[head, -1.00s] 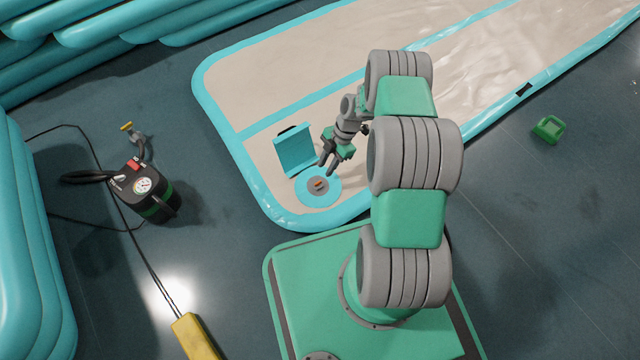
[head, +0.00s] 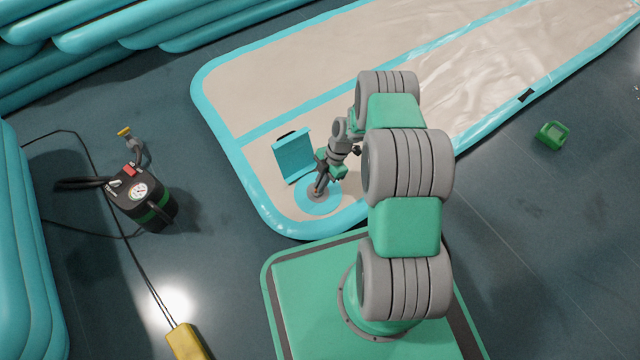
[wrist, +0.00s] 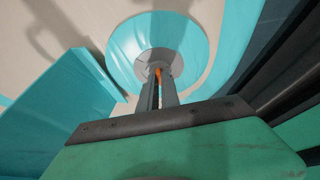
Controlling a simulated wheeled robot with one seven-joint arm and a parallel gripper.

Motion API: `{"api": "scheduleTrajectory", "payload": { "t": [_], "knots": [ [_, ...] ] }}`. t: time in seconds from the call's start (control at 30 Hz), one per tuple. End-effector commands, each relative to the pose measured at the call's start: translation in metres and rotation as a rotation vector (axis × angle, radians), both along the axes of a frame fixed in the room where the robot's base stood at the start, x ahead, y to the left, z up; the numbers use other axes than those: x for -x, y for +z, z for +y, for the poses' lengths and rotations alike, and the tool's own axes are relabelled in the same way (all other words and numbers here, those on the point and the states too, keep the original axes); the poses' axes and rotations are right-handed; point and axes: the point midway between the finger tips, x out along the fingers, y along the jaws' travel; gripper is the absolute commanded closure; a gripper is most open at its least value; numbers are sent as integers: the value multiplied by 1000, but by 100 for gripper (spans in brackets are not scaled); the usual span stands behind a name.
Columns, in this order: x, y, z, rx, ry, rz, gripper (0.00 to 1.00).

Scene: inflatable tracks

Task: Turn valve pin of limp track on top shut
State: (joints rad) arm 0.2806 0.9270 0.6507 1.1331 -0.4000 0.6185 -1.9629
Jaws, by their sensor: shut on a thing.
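The limp track (head: 250,95) lies on the floor, beige with a teal border and wrinkled toward the right. Near its close end is a round teal valve patch (head: 330,208) with a grey valve (head: 313,194) in its middle. In the wrist view the patch (wrist: 190,50) surrounds the grey valve ring (wrist: 145,62), and the orange valve pin (wrist: 158,73) shows between the fingers. My gripper (head: 317,189) is shut on the pin from above; it also shows in the wrist view (wrist: 159,80). The fingers hide most of the pin, so its angle is hard to tell.
An open teal flap (head: 293,158) stands beside the valve; it also shows at left in the wrist view (wrist: 65,110). A black pump (head: 143,198) with a hose and cables is on the floor at left. A yellow object (head: 187,342) and a green object (head: 551,134) lie on the floor.

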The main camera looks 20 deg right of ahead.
Motion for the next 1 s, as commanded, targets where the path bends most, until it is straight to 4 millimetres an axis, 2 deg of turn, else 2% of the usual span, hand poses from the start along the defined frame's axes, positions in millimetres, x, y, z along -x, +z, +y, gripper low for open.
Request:
{"api": "scheduleTrajectory", "payload": {
  "t": [0.63, 1.0],
  "knots": [
    [1, 0, 0, 0, -17, 4, 100],
    [4, 1, -1, -1, -200, 5, 100]
  ]
}}
